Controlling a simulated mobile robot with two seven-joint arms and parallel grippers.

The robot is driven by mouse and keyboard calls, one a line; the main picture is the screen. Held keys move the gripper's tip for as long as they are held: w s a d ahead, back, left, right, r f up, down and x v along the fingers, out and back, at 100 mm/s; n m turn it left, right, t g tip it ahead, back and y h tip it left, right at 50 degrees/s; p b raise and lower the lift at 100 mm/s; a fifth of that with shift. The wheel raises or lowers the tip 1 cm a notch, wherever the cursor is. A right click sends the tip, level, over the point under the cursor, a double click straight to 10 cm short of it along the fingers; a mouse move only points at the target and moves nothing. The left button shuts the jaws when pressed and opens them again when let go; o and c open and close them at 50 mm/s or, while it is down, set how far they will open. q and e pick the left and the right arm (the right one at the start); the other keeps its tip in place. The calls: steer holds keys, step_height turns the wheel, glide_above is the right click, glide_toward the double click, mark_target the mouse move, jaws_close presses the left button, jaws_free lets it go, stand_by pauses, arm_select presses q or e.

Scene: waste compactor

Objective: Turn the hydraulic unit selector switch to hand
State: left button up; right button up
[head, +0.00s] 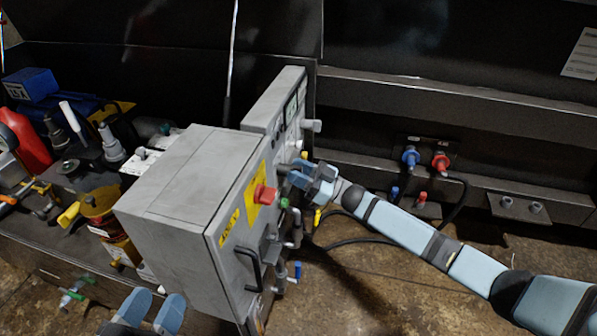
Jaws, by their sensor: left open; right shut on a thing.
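The grey control box (175,180) stands in the middle, with a red emergency stop button (265,194) on a yellow plate and a black handle on its front. A second grey panel (275,105) with small dark controls stands just behind it. My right gripper (298,176) is at the control faces where the two boxes meet, shut on a small part there, apparently the selector switch. The fingers hide the switch, so its position cannot be read. My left gripper (151,308) is open and empty at the bottom left, below the near box.
A bench (65,235) at left holds a blue box (32,84), a red container (24,140) and several tools and fittings. Blue and red hose couplings (425,159) are on the dark machine at right, with black hoses hanging near my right arm. Brown floor lies in front.

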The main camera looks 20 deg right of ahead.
steer(key=n+g, duration=0.1)
steer(key=n, duration=0.2)
steer(key=n+g+y, duration=0.1)
steer(key=n+g, duration=0.1)
steer(key=n, duration=0.1)
steer(key=shift+n, duration=0.3)
arm_select(q)
steer(key=shift+f, duration=0.5)
arm_select(e)
steer(key=shift+s+f+n+g, duration=0.1)
steer(key=shift+n+g, duration=1.2)
steer(key=shift+n, duration=1)
arm_select(q)
steer(key=shift+r, duration=0.1)
arm_select(e)
steer(key=shift+n, duration=0.4)
steer(key=o, duration=0.6)
steer(key=shift+c, duration=0.2)
steer(key=shift+d, duration=0.1)
arm_select(q)
steer(key=shift+s+a+r+t+p, duration=0.15)
steer(key=shift+r+t+p, duration=0.45)
steer(key=shift+r+p, duration=0.7)
arm_select(e)
steer(key=v, duration=1.3)
steer(key=shift+d+f+b, duration=0.25)
steer(key=shift+d+b, duration=0.05)
arm_select(q)
steer(key=shift+r, duration=0.4)
